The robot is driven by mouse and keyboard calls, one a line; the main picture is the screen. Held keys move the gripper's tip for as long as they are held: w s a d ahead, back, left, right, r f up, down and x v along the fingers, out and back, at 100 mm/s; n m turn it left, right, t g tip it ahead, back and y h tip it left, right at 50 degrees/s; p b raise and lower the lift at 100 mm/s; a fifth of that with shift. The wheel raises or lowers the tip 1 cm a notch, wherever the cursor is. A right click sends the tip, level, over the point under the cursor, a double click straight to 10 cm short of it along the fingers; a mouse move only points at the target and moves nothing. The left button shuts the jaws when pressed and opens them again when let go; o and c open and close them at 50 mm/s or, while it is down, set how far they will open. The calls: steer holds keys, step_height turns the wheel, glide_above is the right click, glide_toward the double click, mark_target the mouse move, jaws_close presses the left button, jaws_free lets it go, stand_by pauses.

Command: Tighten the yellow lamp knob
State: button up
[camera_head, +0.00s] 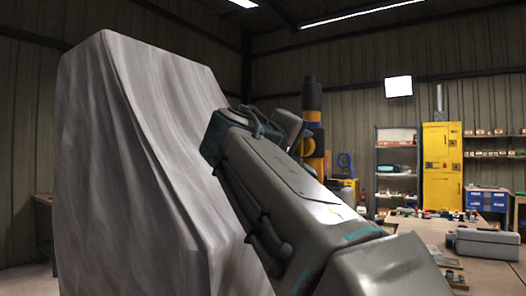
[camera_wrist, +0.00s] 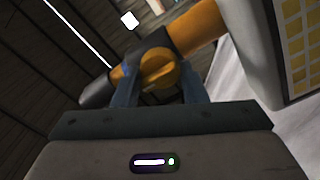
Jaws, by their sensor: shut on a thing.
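The yellow lamp knob (camera_wrist: 160,68) is in the middle of the wrist view, in front of a dark joint (camera_wrist: 148,50) on an orange tube (camera_wrist: 197,27). My gripper (camera_wrist: 158,80) is shut on the knob, with one blue finger on each side of it. In the head view my arm crosses the middle, and I cannot make out the knob or my fingertips there.
A tall grey draped shape (camera_head: 130,170) fills the left of the head view, close to my arm. A dark post with yellow bands (camera_head: 312,95) stands behind my arm. A workbench (camera_head: 490,272) with a grey case (camera_head: 487,243) is at right. A yellow cabinet (camera_head: 441,165) stands farther back.

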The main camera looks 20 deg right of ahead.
stand_by(0.4)
steer(key=o, duration=1)
steer(key=shift+a, duration=0.1)
steer(key=v, duration=1.3)
steer(key=shift+s+a, duration=0.2)
steer(key=shift+s, duration=0.05)
